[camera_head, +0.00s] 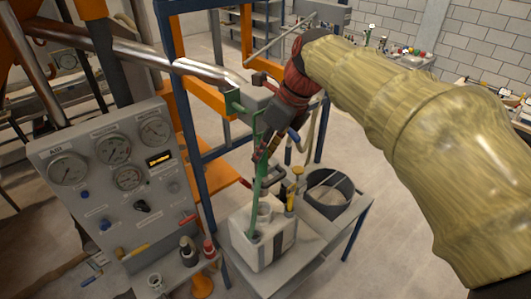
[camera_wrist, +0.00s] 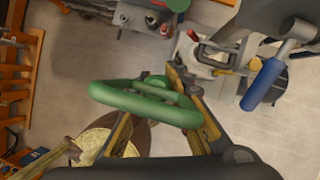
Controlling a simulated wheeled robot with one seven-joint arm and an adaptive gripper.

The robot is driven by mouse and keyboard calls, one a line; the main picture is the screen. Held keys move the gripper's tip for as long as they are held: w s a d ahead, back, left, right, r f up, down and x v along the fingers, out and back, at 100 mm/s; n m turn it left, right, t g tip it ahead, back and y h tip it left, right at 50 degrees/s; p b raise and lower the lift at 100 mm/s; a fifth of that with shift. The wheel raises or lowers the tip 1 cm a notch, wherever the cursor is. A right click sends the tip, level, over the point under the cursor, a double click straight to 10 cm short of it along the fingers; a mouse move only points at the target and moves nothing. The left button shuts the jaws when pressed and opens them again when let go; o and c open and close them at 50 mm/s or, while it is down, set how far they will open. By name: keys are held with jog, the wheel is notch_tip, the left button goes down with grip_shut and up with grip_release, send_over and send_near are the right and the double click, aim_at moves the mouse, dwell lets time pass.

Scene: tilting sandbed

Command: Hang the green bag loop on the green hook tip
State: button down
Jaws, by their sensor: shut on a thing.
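The green bag loop shows in the wrist view (camera_wrist: 145,103) as a thick, closed ring between my fingers. My gripper (camera_wrist: 165,120) is shut on it. In the head view my gripper (camera_head: 266,152) is at the picture's middle, under the grey end of the bar. A green strip (camera_head: 262,180) runs down from it towards a pale block on the cart. The green hook (camera_head: 235,103) sticks out at the bar's end, up and left of my gripper. The loop looks apart from the hook tip. I cannot clearly make out the bag's body.
A gauge panel (camera_head: 115,175) stands at left. A blue-and-orange frame is behind. Below, a grey cart (camera_head: 318,232) carries the pale block (camera_head: 270,252) and a dark bucket (camera_head: 347,188). A blue-handled tool (camera_wrist: 262,85) is close at right in the wrist view.

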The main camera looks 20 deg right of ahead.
jog(key=w+a+f+p, duration=0.1)
jog(key=w+a, duration=0.1)
jog(key=w, duration=0.6)
jog(key=shift+a+f, duration=0.2)
jog(key=shift+a, duration=0.1)
dwell(0.6)
